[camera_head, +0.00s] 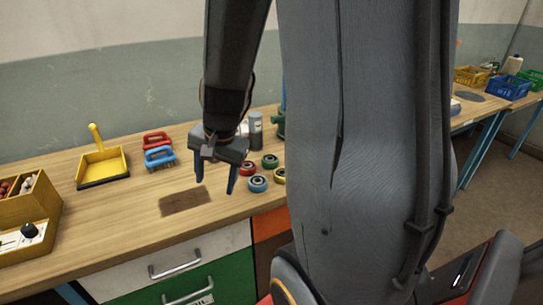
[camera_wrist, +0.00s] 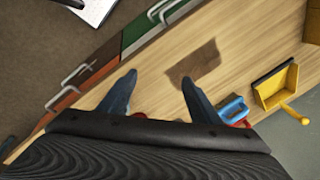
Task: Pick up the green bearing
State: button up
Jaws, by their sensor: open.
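The green bearing (camera_head: 270,161) lies on the wooden workbench (camera_head: 120,205), in a small group with a red bearing (camera_head: 247,168), a blue bearing (camera_head: 258,183) and a yellow bearing (camera_head: 280,176). My gripper (camera_head: 214,186) is open and empty above the bench, to the left of the bearings in the head view. Its blue fingers point down. In the wrist view my gripper (camera_wrist: 157,85) shows two spread fingers with bench between them.
Red and blue brushes (camera_head: 160,157) and a yellow dustpan (camera_head: 103,166) stand left of my gripper. A yellow box (camera_head: 30,215) is at the far left. A grey cylinder (camera_head: 255,130) stands behind the bearings. A dark patch (camera_head: 185,200) marks the otherwise clear bench front.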

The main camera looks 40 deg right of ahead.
jog(key=w+d+f+m+t, duration=0.1)
jog(key=w+d+m, duration=0.3)
jog(key=d+m, duration=0.75)
jog(key=m+t, duration=0.2)
jog(key=m, duration=1.2)
send_near(270, 159)
jog(key=w, duration=0.2)
jog(key=shift+w+a+f+h+b, duration=0.1)
jog(key=shift+a+f+h+b, duration=0.1)
jog(key=shift+f, duration=0.4)
jog(key=shift+w+a+f+h+b, duration=0.1)
jog(key=shift+f+h, duration=0.1)
jog(key=shift+f, duration=0.35)
jog(key=x, duration=0.2)
jog(key=s+x, duration=0.1)
jog(key=x, duration=0.1)
jog(key=shift+w+f, duration=0.15)
jog(key=shift+f, duration=0.25)
jog(key=shift+w+f, duration=0.25)
jog(key=shift+f, duration=0.15)
jog(key=shift+d+r, duration=0.1)
jog(key=c, duration=1.1)
